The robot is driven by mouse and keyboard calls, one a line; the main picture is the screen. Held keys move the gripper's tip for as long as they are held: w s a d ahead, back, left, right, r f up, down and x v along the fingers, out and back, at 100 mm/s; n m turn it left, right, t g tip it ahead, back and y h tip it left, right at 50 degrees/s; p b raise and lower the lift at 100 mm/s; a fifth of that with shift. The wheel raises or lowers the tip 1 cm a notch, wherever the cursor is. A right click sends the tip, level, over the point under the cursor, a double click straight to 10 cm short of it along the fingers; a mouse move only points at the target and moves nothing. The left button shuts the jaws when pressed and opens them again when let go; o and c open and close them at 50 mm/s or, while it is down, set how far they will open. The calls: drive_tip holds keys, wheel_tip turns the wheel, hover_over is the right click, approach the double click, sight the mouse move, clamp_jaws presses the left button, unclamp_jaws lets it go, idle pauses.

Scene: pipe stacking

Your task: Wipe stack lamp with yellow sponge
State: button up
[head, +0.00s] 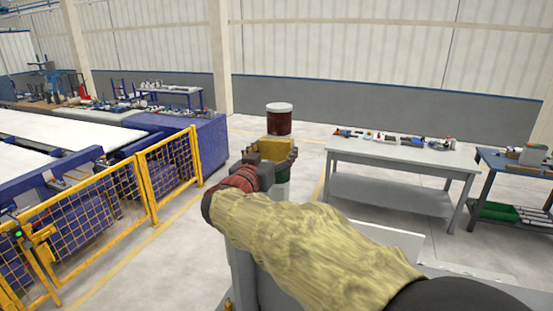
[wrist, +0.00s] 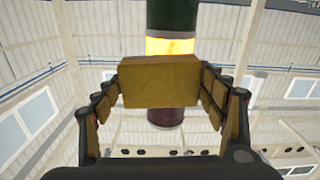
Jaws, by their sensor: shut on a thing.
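The stack lamp (head: 279,122) stands upright, with a white cap above a dark red section; a green section (head: 284,172) shows lower down. In the wrist view the lamp (wrist: 172,46) appears inverted, with green at top, a glowing yellow band in the middle and dark red at the bottom. My gripper (head: 273,153) is shut on the yellow sponge (head: 272,146), with a finger at each side of it. The sponge (wrist: 160,82) lies in front of the lamp and hides part of its middle. I cannot tell whether sponge and lamp touch.
A yellow mesh fence (head: 118,198) and a blue-sided conveyor (head: 180,140) stand at left. A grey table (head: 400,155) with several small items stands at right, with a blue workbench (head: 515,165) beyond it. The floor between fence and table is partly hidden by my arm.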

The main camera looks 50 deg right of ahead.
sight(263, 145)
drive_tip(key=shift+w+a+f+b, duration=0.1)
drive_tip(key=shift+w+a+b, duration=0.2)
drive_tip(key=shift+w+b, duration=0.45)
drive_tip(key=shift+w+a+f+b, duration=0.1)
drive_tip(key=shift+w+a+b, duration=0.15)
drive_tip(key=shift+w+b, duration=0.45)
drive_tip(key=shift+w+a+r+b, duration=0.15)
drive_tip(key=shift+r+b, duration=0.25)
drive_tip(key=shift+r, duration=0.5)
drive_tip(key=s+b, duration=0.1)
drive_tip(key=b, duration=0.1)
drive_tip(key=s+d+b, duration=0.1)
drive_tip(key=s+b, duration=0.1)
drive_tip(key=shift+d+f, duration=0.2)
drive_tip(key=shift+s+d+r+b, duration=0.1)
drive_tip(key=shift+s+d+b, duration=0.05)
drive_tip(key=shift+s+b, duration=0.25)
drive_tip(key=b+v, duration=0.4)
drive_tip(key=shift+a, duration=0.3)
drive_tip(key=shift+b+v, duration=0.7)
drive_tip(key=shift+v, duration=0.05)
